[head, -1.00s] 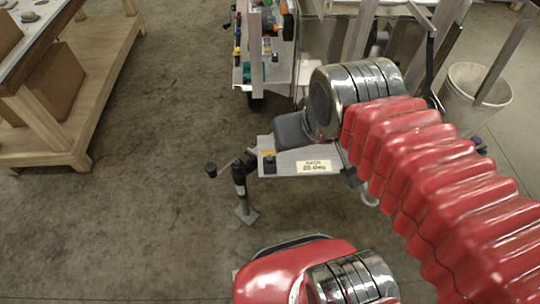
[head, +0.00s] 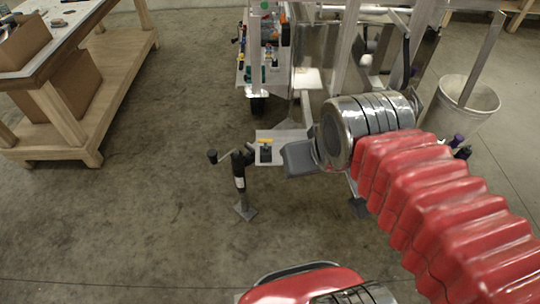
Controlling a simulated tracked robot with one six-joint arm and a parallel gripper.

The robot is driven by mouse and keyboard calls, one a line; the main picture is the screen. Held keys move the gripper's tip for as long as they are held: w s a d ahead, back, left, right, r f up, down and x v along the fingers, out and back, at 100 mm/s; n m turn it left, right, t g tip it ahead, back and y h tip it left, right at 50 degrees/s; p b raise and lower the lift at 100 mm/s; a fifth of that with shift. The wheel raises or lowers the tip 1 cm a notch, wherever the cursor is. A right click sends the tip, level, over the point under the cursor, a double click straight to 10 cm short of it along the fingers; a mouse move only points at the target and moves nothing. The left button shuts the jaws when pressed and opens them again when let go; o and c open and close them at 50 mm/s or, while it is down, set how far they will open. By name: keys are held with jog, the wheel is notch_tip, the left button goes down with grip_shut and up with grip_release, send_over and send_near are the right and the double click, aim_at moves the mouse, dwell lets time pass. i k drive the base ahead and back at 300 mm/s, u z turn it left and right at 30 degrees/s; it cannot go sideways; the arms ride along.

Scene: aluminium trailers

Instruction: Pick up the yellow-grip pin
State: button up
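The yellow-grip pin (head: 266,141) shows as a small yellow bar on a dark base, on a light metal plate (head: 272,152) beside the jack. My gripper (head: 300,158), a dark grey block beyond the shiny wrist, is over the plate just to the right of the pin. A small gap shows between them in the picture; the height difference is unclear. Its fingers cannot be made out, and nothing is seen held. My gripper and wrist hide the right part of the plate.
A jack (head: 239,180) with a crank handle stands left of the plate. A trailer side with hanging tools (head: 262,50) rises behind. A wooden bench (head: 75,155) is at left and a bin (head: 465,105) at right. Open concrete floor lies between bench and jack.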

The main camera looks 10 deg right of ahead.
aim_at(265, 140)
jog(key=z, duration=0.05)
jog(key=k, duration=0.4)
jog(key=u, duration=1.35)
jog(key=i, duration=1.3)
jog(key=z, duration=0.75)
